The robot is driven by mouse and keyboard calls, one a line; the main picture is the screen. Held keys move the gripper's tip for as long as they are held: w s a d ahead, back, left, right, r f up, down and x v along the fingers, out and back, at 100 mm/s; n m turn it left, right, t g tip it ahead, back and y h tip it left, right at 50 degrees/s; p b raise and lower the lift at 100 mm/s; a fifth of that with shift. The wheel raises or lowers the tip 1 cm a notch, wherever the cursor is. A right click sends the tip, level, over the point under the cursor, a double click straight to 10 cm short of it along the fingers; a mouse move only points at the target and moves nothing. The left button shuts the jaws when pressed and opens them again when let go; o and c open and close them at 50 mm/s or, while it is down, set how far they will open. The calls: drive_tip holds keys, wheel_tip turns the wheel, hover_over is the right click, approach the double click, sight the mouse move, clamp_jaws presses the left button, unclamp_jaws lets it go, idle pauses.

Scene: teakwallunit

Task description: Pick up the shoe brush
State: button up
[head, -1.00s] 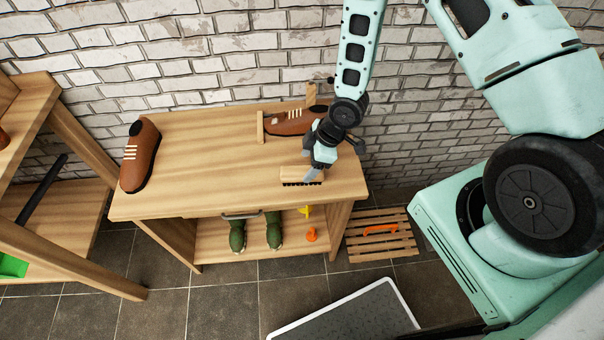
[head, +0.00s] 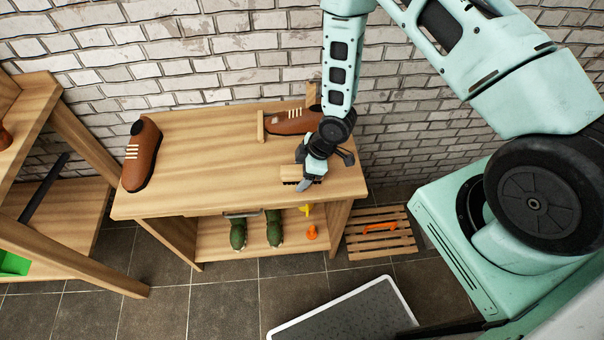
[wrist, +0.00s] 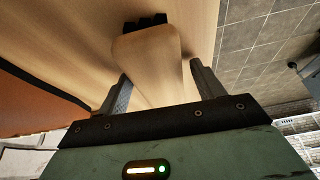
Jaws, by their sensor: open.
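The shoe brush (head: 291,172) is a pale wooden block with dark bristles underneath. It lies on the wooden bench top near the front right edge, and my gripper hides its right part in the head view. My gripper (head: 306,184) is over the brush's right end, fingers pointing down and tilted. In the wrist view the brush (wrist: 147,60) lies lengthwise between the two open fingers of my gripper (wrist: 161,78), with dark bristles at its far end. The fingers stand on either side of it; I cannot tell whether either touches it.
A brown shoe (head: 141,154) stands at the bench's left end. Another brown shoe (head: 289,121) lies behind the brush, near the brick wall. Green boots (head: 238,234) stand on the lower shelf. The middle of the bench top (head: 205,155) is clear.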

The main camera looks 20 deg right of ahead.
drive_tip(key=shift+f, duration=0.1)
idle(0.3)
drive_tip(key=c, duration=1.2)
wheel_tip(320, 180, up, 10)
drive_tip(key=shift+r+b, duration=0.25)
drive_tip(key=shift+b, duration=0.15)
drive_tip(key=o, duration=0.6)
drive_tip(key=c, duration=0.4)
